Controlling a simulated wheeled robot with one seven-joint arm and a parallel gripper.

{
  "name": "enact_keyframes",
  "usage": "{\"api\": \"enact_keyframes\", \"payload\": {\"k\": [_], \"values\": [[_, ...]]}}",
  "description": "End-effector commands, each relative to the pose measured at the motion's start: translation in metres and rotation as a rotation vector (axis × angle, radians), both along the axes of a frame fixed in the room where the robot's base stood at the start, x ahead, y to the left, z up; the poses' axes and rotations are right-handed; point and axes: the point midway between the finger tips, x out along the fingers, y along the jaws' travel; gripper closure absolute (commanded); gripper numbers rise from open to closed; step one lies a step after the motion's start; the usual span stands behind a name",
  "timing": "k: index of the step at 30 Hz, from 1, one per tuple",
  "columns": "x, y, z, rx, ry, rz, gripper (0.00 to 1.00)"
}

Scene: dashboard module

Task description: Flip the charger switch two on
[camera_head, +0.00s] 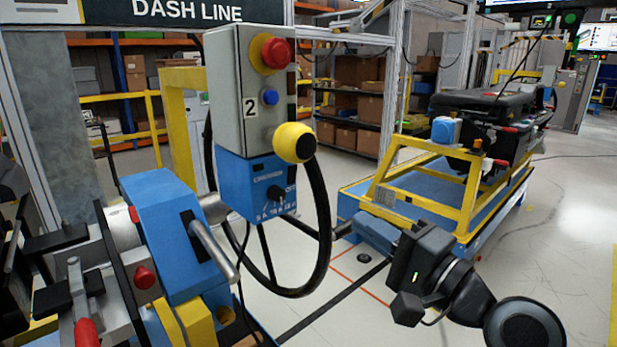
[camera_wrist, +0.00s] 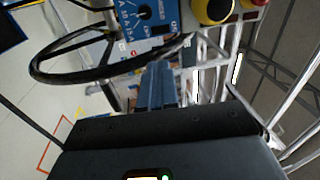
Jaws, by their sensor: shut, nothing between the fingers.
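The knob also shows upside down at the top of the wrist view (camera_wrist: 143,13). I cannot tell which marking it points to. My gripper (camera_head: 360,224) is shut and empty, with blue fingers, to the right of and lower than the panel, apart from the knob. The fingers point toward the panel side in the wrist view (camera_wrist: 163,78).
A thick black cable loop (camera_head: 325,220) hangs between the panel and my gripper. A blue clamp unit with a metal lever (camera_head: 214,250) stands at lower left; a yellow-framed cart (camera_head: 470,190) is behind right.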

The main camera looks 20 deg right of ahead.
Motion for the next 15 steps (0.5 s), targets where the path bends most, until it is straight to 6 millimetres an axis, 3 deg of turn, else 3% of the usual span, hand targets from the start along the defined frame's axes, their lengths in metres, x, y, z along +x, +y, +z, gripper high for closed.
{"api": "enact_keyframes", "payload": {"k": [5,15], "values": [[0.0061,0.0,0.014,0.033,-0.013,0.029,1.0],[0.0064,0.0003,0.0146,0.036,-0.013,0.032,1.0]]}}
